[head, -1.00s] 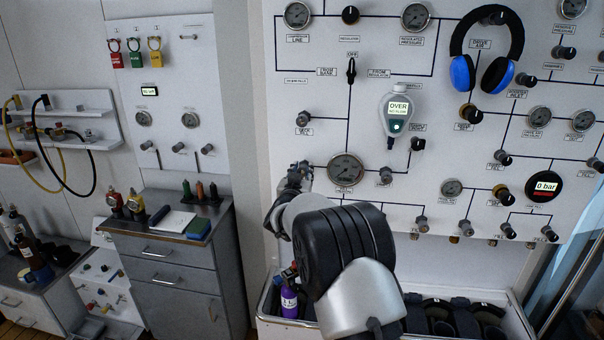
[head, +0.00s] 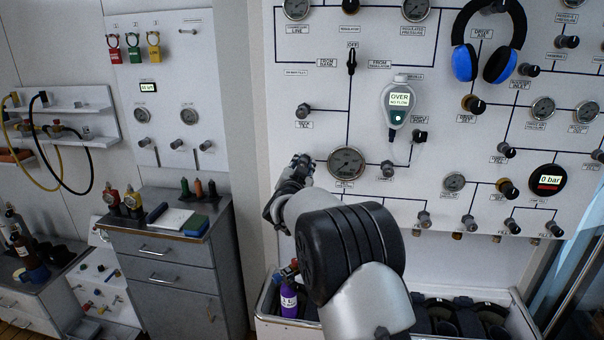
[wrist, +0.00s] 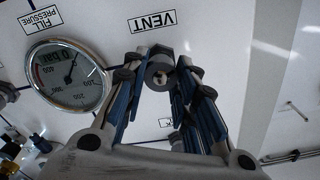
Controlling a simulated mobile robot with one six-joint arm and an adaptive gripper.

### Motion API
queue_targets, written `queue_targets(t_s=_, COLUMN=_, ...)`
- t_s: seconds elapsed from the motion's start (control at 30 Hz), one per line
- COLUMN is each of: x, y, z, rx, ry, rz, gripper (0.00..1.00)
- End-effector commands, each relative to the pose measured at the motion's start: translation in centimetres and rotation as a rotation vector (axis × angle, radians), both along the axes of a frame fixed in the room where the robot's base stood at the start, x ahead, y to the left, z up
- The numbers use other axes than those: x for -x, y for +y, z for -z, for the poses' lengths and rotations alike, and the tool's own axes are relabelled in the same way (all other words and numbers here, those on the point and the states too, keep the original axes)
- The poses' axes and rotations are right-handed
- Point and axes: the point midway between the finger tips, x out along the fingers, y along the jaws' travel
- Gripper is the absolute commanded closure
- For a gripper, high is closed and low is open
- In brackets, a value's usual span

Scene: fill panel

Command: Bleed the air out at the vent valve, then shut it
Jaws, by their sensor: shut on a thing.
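The vent valve's round dark knob (wrist: 160,76) is in the wrist view, just beside the upside-down VENT label (wrist: 152,21). My gripper (wrist: 163,80) is closed around this knob, with one finger on each side. In the head view my gripper (head: 299,167) is at the panel, just left of the fill pressure gauge (head: 347,163), and it hides the vent knob. How far the knob is turned cannot be told.
A handheld meter (head: 400,105) on the panel reads OVER, NO FLOW. A round display (head: 547,181) at the right reads 0 bar. Blue headphones (head: 489,42) hang on the upper panel. An open white case (head: 262,326) with a purple bottle (head: 288,299) stands below my arm.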

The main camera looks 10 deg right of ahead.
Motion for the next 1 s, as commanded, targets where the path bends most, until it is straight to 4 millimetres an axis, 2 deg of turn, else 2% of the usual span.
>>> queue_targets(t_s=1.0, x=0.06, y=-0.2, z=0.26, rx=-0.919, ry=-0.296, rz=0.001, gripper=0.98)
